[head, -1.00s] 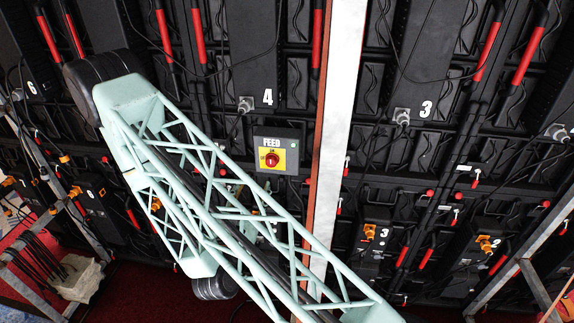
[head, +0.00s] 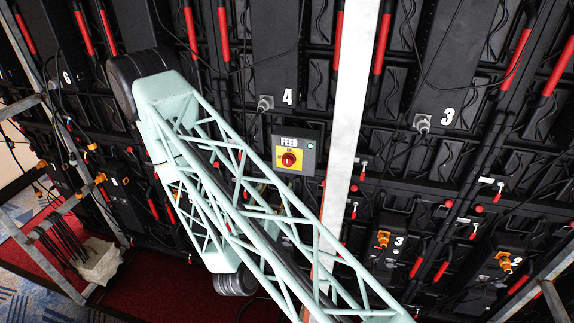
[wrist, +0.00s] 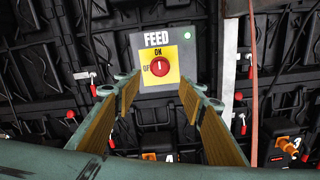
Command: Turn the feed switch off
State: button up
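The feed switch is a red rotary knob (wrist: 160,66) on a yellow plate with ON above and OFF at the left. Its white mark stands upright, towards ON. The plate is on a grey box (wrist: 133,42) labelled FEED, with a green light (wrist: 187,35) lit at its upper right. In the head view the red knob (head: 288,160) shows just right of my arm. My gripper (wrist: 158,84) is open and empty, its yellow-padded fingers apart below and to either side of the knob, not visibly touching it. In the head view my arm's lattice largely hides the gripper.
A pale upright post (head: 345,130) stands close to the right of the box. Black panel backs with red handles and hanging cables fill the wall. A metal frame (head: 50,265) with a pale block (head: 98,262) stands at lower left on red carpet.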

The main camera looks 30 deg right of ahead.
aim_at(287, 162)
jog(key=shift+b+x, duration=2)
jog(key=shift+b, duration=0.6)
jog(key=shift+d+f, duration=0.1)
jog(key=shift+b+x, duration=2.85)
jog(key=shift+x, duration=1.85)
jog(key=c, duration=0.8)
jog(key=shift+c, duration=0.2)
